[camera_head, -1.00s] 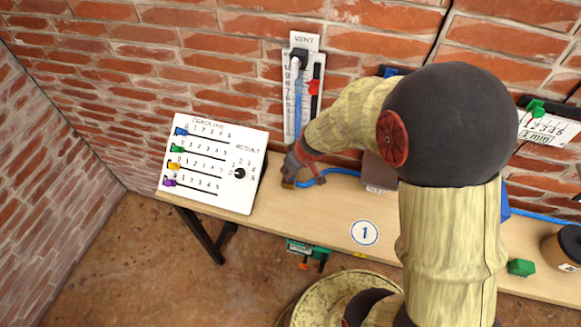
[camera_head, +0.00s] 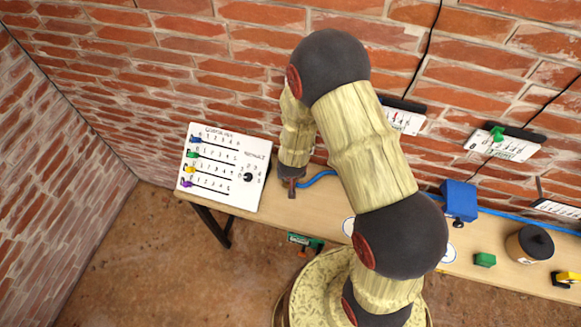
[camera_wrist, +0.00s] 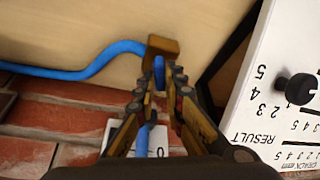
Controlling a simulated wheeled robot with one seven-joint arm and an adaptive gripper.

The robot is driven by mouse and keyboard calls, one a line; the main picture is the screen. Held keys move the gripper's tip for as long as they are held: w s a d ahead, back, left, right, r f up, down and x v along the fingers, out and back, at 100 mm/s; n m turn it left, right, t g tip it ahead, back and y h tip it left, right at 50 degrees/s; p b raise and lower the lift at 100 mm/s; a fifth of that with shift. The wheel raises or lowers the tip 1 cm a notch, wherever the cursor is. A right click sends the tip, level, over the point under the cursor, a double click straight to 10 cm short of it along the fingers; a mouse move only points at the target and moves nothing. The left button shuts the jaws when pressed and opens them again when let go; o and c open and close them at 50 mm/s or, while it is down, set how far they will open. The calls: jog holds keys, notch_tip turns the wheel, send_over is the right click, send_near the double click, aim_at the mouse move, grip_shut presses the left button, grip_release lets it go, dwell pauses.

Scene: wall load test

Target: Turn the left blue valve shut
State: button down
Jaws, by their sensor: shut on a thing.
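The left blue valve has a brass-coloured body (camera_wrist: 163,46) on the bench by the wall in the wrist view. Its blue handle (camera_wrist: 159,70) stands between my fingertips. My gripper (camera_wrist: 158,88) is shut on this handle, with a finger on each side. In the head view my gripper (camera_head: 290,182) points down at the bench, right of the white board, and the blue handle is hidden there. A blue hose (camera_wrist: 75,73) runs from the valve; it also shows in the head view (camera_head: 320,177). The handle's exact angle is hard to tell.
The white crackline board (camera_head: 224,168) with coloured sliders stands close left of my gripper. The brick wall is right behind. A blue box (camera_head: 459,201), a green block (camera_head: 485,260) and a dark-lidded pot (camera_head: 531,243) stand farther right on the bench (camera_head: 265,208).

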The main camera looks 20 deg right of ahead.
jog(key=shift+a+r+m+g+h+p, duration=0.15)
jog(key=shift+m+h+p, duration=0.15)
jog(key=shift+m+p, duration=0.8)
jog(key=shift+d+m+g+h+p, duration=0.15)
jog(key=shift+m+h+p, duration=0.2)
jog(key=shift+p, duration=1.4)
jog(key=shift+a+m+p, duration=0.1)
jog(key=shift+m+p, duration=0.25)
jog(key=shift+p, duration=0.15)
jog(key=shift+m, duration=0.3)
jog(key=c, duration=1.9)
grip_release()
jog(key=shift+w, duration=0.1)
jog(key=v, duration=1.1)
jog(key=shift+a+r, duration=0.25)
jog(key=shift+r, duration=0.1)
